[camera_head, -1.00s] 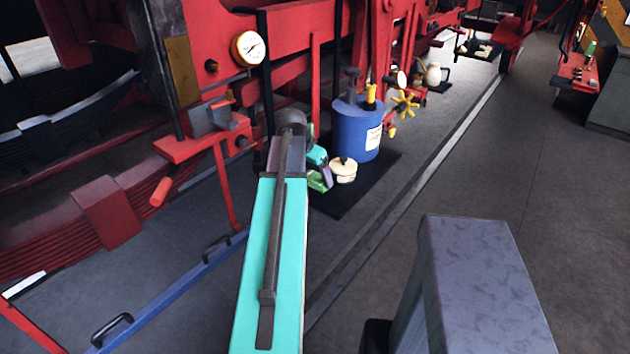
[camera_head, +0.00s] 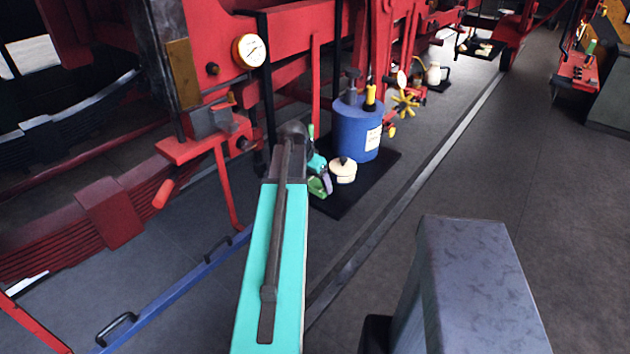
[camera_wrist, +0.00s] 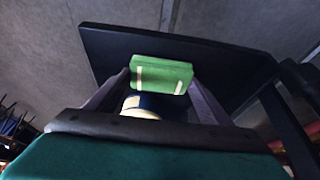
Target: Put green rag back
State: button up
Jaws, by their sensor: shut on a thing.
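The green rag (camera_wrist: 161,76) looks like a folded block with pale stripes. My gripper (camera_wrist: 158,84) is shut on it, with one finger at each side in the wrist view. In the head view the green rag (camera_head: 320,187) shows at the end of my arm, partly hidden, left of a cream pot. The black mat (camera_head: 345,203) on the floor lies beneath and behind it; in the wrist view the mat (camera_wrist: 220,66) fills the space beyond the rag. I cannot tell whether the rag touches the mat.
A blue drum (camera_head: 355,130) and a cream lidded pot (camera_head: 343,172) stand on the mat, close to the right of my gripper. Red machinery (camera_head: 205,150) with a gauge (camera_head: 249,50) rises at left. Open floor (camera_head: 470,170) lies to the right.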

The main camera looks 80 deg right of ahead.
jog(key=shift+f, duration=0.2)
jog(key=o, duration=0.9)
jog(key=shift+r, duration=0.2)
jog(key=shift+b+v, duration=1.35)
jog(key=shift+v, duration=4.5)
jog(key=shift+a+r, duration=0.1)
